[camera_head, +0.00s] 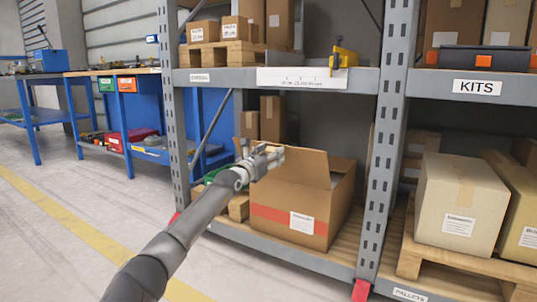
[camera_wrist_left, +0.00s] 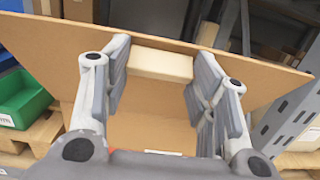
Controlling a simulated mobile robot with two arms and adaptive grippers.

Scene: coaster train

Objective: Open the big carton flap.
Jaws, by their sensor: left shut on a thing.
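The big brown carton (camera_head: 290,226), with a red band and white label, sits on the lower shelf. My left gripper (camera_head: 270,158) is at the flap's upper left part. In the left wrist view the flap (camera_wrist_left: 45,50) spans the picture as a tilted brown panel. There my left gripper (camera_wrist_left: 160,66) is shut on a cream block (camera_wrist_left: 160,65) at the flap, one finger on each side. My right gripper is not in view.
A grey rack post (camera_head: 383,150) stands right of the carton, and another stands left. The upper shelf beam (camera_head: 225,77) runs above. A green bin (camera_wrist_left: 20,97) is beside the carton. Pale cartons (camera_head: 460,200) on a pallet stand at the right. The floor in front is clear.

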